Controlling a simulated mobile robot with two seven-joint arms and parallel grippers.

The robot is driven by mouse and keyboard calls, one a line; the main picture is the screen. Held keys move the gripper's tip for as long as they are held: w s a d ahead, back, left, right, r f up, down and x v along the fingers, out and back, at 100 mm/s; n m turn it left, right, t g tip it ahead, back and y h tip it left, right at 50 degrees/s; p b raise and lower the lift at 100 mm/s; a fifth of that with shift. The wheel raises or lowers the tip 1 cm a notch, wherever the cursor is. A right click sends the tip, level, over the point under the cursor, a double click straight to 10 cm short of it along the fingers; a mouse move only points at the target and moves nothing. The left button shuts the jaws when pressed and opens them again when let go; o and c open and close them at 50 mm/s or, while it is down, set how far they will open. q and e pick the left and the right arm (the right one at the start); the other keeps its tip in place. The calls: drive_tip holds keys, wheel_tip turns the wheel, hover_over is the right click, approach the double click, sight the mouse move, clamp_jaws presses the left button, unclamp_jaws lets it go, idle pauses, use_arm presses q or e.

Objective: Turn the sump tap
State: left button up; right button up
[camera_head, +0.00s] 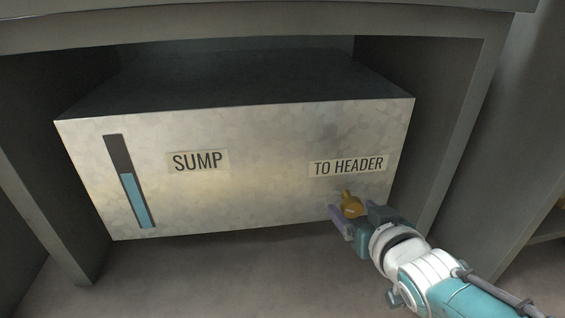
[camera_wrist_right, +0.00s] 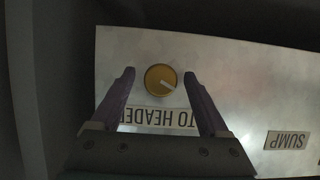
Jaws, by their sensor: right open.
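The sump tap is an orange round knob (camera_head: 351,204) on the front of a grey metal box (camera_head: 260,135), below the "TO HEADER" label (camera_head: 346,166). In the right wrist view the knob (camera_wrist_right: 160,80) has a pale pointer mark and sits between and a little beyond the fingertips. My right gripper (camera_head: 354,218) is open, its fingers (camera_wrist_right: 158,75) on either side of the knob with gaps showing. I cannot tell how deep the fingers reach around it. My left gripper is not in view.
The box carries a "SUMP" label (camera_head: 198,161) and a level gauge (camera_head: 135,182) partly filled with blue. It sits in a grey recess with a side wall (camera_head: 455,130) close on the right and a top edge above. The floor (camera_head: 230,275) in front is clear.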

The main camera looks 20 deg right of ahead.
drive_tip(key=shift+c, duration=0.2)
clamp_jaws()
idle(0.3)
drive_tip(key=shift+a, duration=0.1)
drive_tip(key=shift+n+h, duration=0.6)
drive_tip(key=shift+n, duration=0.3)
drive_tip(key=shift+n+h, duration=0.6)
drive_tip(key=shift+n, duration=0.4)
drive_tip(key=shift+o, duration=0.2)
unclamp_jaws()
